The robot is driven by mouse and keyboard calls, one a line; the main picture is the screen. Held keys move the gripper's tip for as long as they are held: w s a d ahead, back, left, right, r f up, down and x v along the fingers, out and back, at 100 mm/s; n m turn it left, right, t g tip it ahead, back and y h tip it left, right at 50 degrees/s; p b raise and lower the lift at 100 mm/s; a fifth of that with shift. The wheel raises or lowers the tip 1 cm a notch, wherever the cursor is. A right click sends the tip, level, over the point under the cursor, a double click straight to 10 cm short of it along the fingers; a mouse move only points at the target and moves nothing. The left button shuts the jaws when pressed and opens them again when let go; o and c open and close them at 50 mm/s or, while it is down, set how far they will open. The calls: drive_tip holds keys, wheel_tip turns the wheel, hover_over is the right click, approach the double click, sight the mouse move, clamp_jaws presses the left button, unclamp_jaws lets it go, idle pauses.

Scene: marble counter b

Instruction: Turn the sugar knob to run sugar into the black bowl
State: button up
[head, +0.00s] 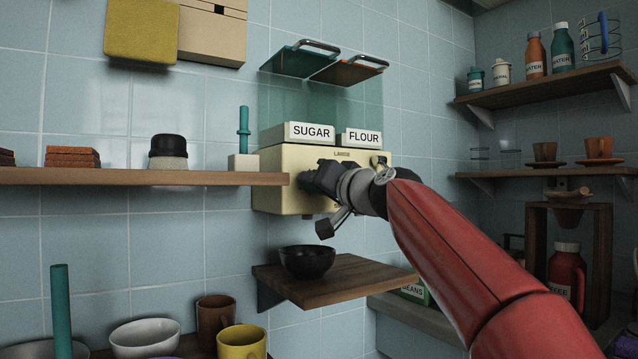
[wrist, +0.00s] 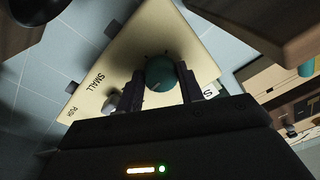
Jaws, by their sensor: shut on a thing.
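The cream dispenser (head: 272,190) is mounted on the tiled wall, with a SUGAR label (head: 311,132) and a FLOUR label (head: 363,138) on top. My gripper (head: 308,182) is at its front, below the SUGAR label, and hides the knob there in the head view. In the wrist view the teal sugar knob (wrist: 160,71) sits between the two fingers of my gripper (wrist: 160,87), which is shut on it. The black bowl (head: 306,263) stands upright on the small wooden shelf (head: 345,285) below the dispenser. Its inside is too dark to make out.
A long wooden shelf (head: 130,177) runs to the dispenser's left. A grey knob (wrist: 113,103) sits near the SMALL and PUSH lettering. A yellow cup (head: 242,342) and a white bowl (head: 145,339) stand at lower left. The small shelf is clear to the right of the bowl.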

drive_tip(key=m+p, duration=0.2)
drive_tip(key=m, duration=0.4)
drive_tip(key=shift+a+m+h, duration=0.1)
drive_tip(key=shift+m+h, duration=0.2)
drive_tip(key=shift+m, duration=0.1)
idle(0.3)
drive_tip(key=o, duration=1)
drive_tip(key=shift+s, duration=0.1)
drive_tip(key=b+v, duration=0.3)
drive_tip(key=v, duration=0.4)
drive_tip(key=shift+s, duration=0.35)
